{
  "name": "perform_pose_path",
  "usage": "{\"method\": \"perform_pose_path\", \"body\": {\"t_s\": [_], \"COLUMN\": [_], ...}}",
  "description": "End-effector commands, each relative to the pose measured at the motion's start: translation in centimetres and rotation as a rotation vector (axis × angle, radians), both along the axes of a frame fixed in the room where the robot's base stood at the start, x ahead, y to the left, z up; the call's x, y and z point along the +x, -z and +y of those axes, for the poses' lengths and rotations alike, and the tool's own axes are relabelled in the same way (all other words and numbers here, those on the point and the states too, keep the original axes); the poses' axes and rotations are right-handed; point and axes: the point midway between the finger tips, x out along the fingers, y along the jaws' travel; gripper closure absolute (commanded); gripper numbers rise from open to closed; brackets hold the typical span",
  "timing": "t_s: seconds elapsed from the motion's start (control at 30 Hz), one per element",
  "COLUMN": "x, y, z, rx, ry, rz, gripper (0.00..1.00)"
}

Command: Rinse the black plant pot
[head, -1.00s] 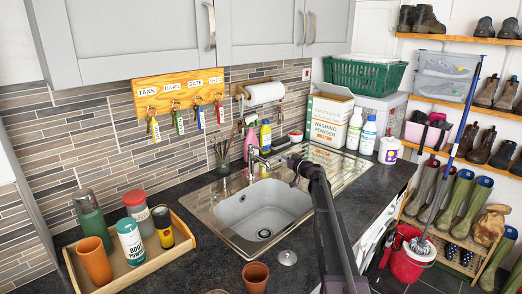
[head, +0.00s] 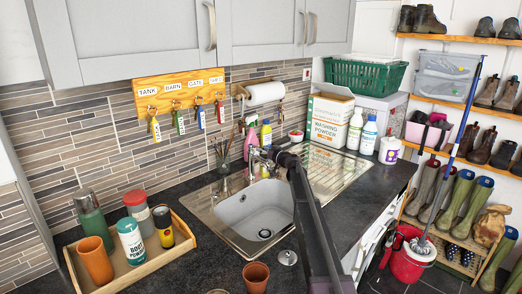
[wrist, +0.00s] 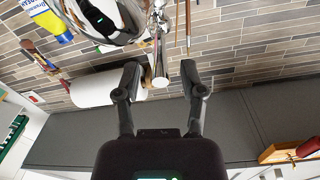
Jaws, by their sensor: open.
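The sink (head: 232,213) has an empty-looking grey basin with a drain, set in the dark worktop. The chrome tap (head: 254,160) stands at its back edge. My gripper (wrist: 160,72) is open, and a chrome part of the tap (wrist: 160,62) shows between its fingertips in the wrist view; I cannot tell whether they touch. In the head view my arm reaches over the sink's right side to the tap, and the fingers are hard to make out. I see no black plant pot in either view. A terracotta pot (head: 255,276) stands on the worktop in front of the sink.
A wooden tray (head: 150,262) with several containers is left of the sink. Bottles (head: 266,135) stand behind the tap. A washing powder box (head: 328,118) and more bottles are at the back right. A paper roll (wrist: 92,88) hangs on the tiled wall.

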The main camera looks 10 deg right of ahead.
Motion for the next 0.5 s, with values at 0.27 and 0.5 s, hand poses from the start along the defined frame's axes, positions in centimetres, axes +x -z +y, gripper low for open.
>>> {"method": "perform_pose_path", "body": {"t_s": [0.27,0.5], "x": [1.27,1.27], "y": [0.0,0.0], "z": [0.88,0.85], "rx": [0.0,0.0], "ry": [0.0,0.0], "rz": [0.0,0.0], "gripper": [0.47,0.47]}}
